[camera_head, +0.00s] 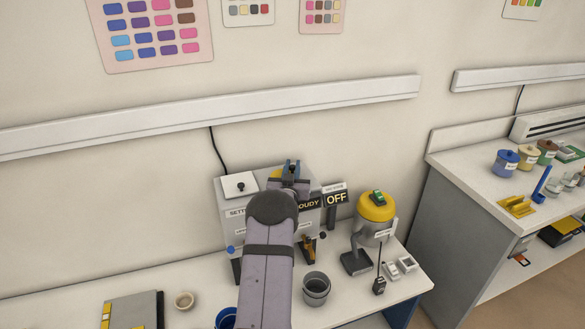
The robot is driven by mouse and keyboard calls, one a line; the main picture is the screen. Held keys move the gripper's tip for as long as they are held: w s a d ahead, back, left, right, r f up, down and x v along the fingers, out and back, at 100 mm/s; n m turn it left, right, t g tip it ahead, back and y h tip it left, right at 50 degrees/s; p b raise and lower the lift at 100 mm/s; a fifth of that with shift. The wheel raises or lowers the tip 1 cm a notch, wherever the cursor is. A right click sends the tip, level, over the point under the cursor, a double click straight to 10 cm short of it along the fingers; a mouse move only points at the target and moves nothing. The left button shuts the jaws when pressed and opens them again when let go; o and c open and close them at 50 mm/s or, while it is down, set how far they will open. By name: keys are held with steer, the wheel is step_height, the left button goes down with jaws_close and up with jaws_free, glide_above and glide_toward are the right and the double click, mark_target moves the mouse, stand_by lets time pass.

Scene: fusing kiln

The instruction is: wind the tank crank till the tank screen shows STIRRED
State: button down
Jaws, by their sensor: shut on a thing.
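The tank (237,217) is a light grey box on the white bench against the wall, with a partly hidden label reading "SETT". Its dark screen (309,203) shows amber letters ending in "OUDY"; my arm covers the start of the word. A bit of yellow shows just left of the fingers.
A yellow-topped canister (375,213) stands further right. A lidded-jar bench (469,187) is at far right.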

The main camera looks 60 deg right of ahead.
steer(key=shift+t+b, duration=0.3)
steer(key=shift+b, duration=0.05)
steer(key=shift+d+f+n+t+y+b, duration=0.2)
steer(key=shift+n+t+y+b, duration=0.5)
steer(key=shift+b, duration=0.4)
steer(key=shift+w+d+n+t+y+b, duration=0.15)
steer(key=shift+n+t+y+b, duration=0.25)
steer(key=shift+n+t+b, duration=0.5)
steer(key=n+t+y, duration=0.1)
steer(key=t+y, duration=0.1)
steer(key=shift+w+d+r+n+t, duration=0.1)
steer(key=shift+w+r+n+t, duration=0.1)
steer(key=shift+w+n+t, duration=0.15)
steer(key=shift+w+n+t+y+b, duration=0.15)
steer(key=shift+w+n+t+y, duration=0.05)
steer(key=shift+n+t+y, duration=0.5)
steer(key=shift+w+n+t+y+b, duration=0.15)
steer(key=shift+n+t+y, duration=0.35)
steer(key=shift+y, duration=0.3)
steer(key=shift+w+n+t+y+b, duration=0.2)
steer(key=shift+n+t+y+b, duration=0.35)
steer(key=shift+n+y+b, duration=0.35)
steer(key=shift+w+r+y, duration=0.1)
steer(key=shift+r+y, duration=0.1)
steer(key=shift+y, duration=0.3)
